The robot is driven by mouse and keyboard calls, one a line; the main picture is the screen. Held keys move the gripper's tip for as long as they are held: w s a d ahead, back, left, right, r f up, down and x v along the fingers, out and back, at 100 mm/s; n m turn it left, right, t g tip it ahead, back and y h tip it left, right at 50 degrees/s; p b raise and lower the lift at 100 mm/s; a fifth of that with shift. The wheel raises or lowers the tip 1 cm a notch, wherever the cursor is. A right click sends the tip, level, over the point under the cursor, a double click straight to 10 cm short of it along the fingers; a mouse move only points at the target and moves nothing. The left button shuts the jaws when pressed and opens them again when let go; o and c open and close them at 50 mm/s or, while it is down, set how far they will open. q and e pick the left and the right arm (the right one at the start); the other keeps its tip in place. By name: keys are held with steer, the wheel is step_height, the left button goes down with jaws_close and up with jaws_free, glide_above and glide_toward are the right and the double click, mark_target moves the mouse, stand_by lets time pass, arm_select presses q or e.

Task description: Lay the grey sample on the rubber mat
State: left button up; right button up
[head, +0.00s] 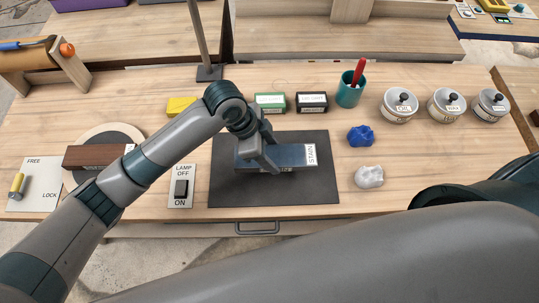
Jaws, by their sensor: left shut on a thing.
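The grey sample (286,155) is a blue-grey block with a white end label reading STAIN. It is over the dark rubber mat (230,192), within its outline, lying roughly level. I cannot tell whether its underside touches the mat. My left gripper (266,164) comes down over the left part of the sample and is shut on it, hiding some of its surface. My right gripper is not in view.
Behind the mat are yellow (181,106), green (270,101) and black (312,102) boxes and a teal cup (349,92). Blue (361,136) and white (369,176) lumps lie right of it. A lamp switch (181,188) and brown block (95,155) are left.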

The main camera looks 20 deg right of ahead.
arm_select(q)
steer(key=shift+w+a+f, duration=0.1)
steer(key=shift+w+f, duration=0.1)
steer(key=shift+w, duration=0.15)
steer(key=shift+f, duration=0.15)
step_height(320, 180, down, 3)
steer(key=shift+r+p, duration=0.2)
steer(key=shift+p, duration=0.5)
steer(key=shift+f, duration=0.55)
steer(key=shift+f, duration=0.15)
steer(key=o, duration=1.2)
